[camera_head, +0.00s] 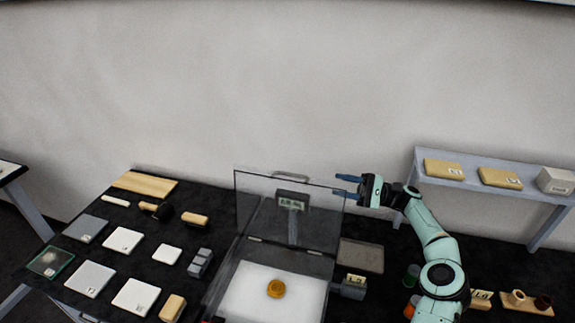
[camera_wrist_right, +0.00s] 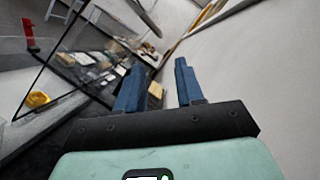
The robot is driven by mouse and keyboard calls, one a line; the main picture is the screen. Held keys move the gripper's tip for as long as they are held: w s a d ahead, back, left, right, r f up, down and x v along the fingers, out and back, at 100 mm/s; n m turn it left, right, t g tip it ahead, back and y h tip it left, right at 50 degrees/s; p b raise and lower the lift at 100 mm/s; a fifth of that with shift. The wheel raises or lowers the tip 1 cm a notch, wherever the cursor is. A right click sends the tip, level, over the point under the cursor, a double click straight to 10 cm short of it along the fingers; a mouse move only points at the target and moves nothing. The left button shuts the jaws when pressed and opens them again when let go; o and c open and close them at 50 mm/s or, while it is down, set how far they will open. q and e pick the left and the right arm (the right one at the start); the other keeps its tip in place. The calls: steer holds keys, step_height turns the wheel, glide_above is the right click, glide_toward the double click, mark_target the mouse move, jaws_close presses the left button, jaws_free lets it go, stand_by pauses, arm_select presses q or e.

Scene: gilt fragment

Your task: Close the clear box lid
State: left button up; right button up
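The clear box (camera_head: 272,297) stands at the middle front of the black table with a round gold piece (camera_head: 276,288) on its white floor. Its clear lid (camera_head: 262,211) stands raised and upright at the back, with a handle on its top edge. My right gripper (camera_head: 348,186) is open and empty beside the lid's upper right edge, its blue fingers pointing left; I cannot tell whether they touch it. In the right wrist view the open fingers (camera_wrist_right: 158,85) show, with the lid pane (camera_wrist_right: 75,45) to their left and the gold piece (camera_wrist_right: 38,99) at far left. My left gripper is not in view.
White and grey tiles (camera_head: 123,240), brushes (camera_head: 155,209) and wooden blocks (camera_head: 195,219) lie left of the box. A grey tray (camera_head: 361,256), small bottles (camera_head: 411,275) and a wooden holder (camera_head: 526,302) are on the right. A shelf (camera_head: 497,184) stands at the back right.

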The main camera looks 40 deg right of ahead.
mark_target(299, 177)
steer(key=x, duration=1.3)
steer(key=shift+a+r, duration=0.15)
steer(key=shift+r, duration=0.05)
steer(key=shift+s, duration=0.1)
jaws_close()
